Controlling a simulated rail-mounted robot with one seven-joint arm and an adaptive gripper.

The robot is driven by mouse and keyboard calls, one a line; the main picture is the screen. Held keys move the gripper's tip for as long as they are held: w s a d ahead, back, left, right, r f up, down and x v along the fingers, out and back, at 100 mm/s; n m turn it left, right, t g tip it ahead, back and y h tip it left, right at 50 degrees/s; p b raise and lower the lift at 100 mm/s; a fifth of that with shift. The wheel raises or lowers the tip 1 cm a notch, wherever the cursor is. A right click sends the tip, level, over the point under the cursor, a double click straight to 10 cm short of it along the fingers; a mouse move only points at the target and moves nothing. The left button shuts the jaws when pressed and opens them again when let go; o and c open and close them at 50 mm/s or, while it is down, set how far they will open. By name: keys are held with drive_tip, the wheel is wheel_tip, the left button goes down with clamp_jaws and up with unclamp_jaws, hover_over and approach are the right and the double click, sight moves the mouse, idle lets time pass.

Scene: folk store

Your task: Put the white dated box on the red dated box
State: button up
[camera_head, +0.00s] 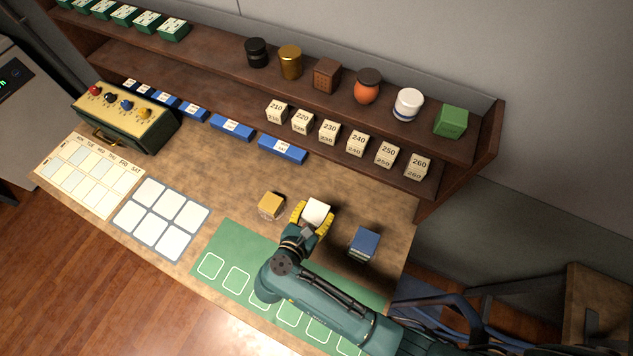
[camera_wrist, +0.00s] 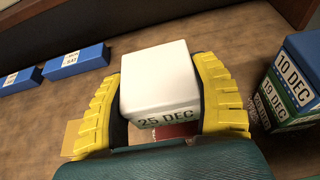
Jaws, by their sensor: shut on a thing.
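The white dated box (camera_wrist: 158,75), marked 25 DEC, is between the yellow fingers of my gripper (camera_wrist: 157,88) in the wrist view. My gripper is shut on it. In the head view the white box (camera_head: 317,211) shows between the fingers of my gripper (camera_head: 313,215), over the brown tabletop. A strip of the red dated box (camera_wrist: 178,131) shows just below the white box in the wrist view. Most of the red box is hidden, and I cannot tell whether the two boxes touch. The red box is not visible in the head view.
A blue box (camera_head: 366,242) tops a stack right of my gripper; the wrist view shows its 10 DEC label (camera_wrist: 290,75) above a green 19 DEC box (camera_wrist: 278,94). A yellow box (camera_head: 270,204) stands left. The green mat (camera_head: 228,251) lies in front, shelves (camera_head: 210,62) behind.

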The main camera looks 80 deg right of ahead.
sight(316, 219)
wheel_tip(316, 219, down, 6)
drive_tip(key=b, duration=0.3)
drive_tip(key=shift+r, duration=0.3)
drive_tip(key=shift+f, duration=0.2)
drive_tip(key=o, duration=1.2)
drive_tip(key=shift+o, duration=0.2)
drive_tip(key=shift+r, duration=0.25)
drive_tip(key=v, duration=1.2)
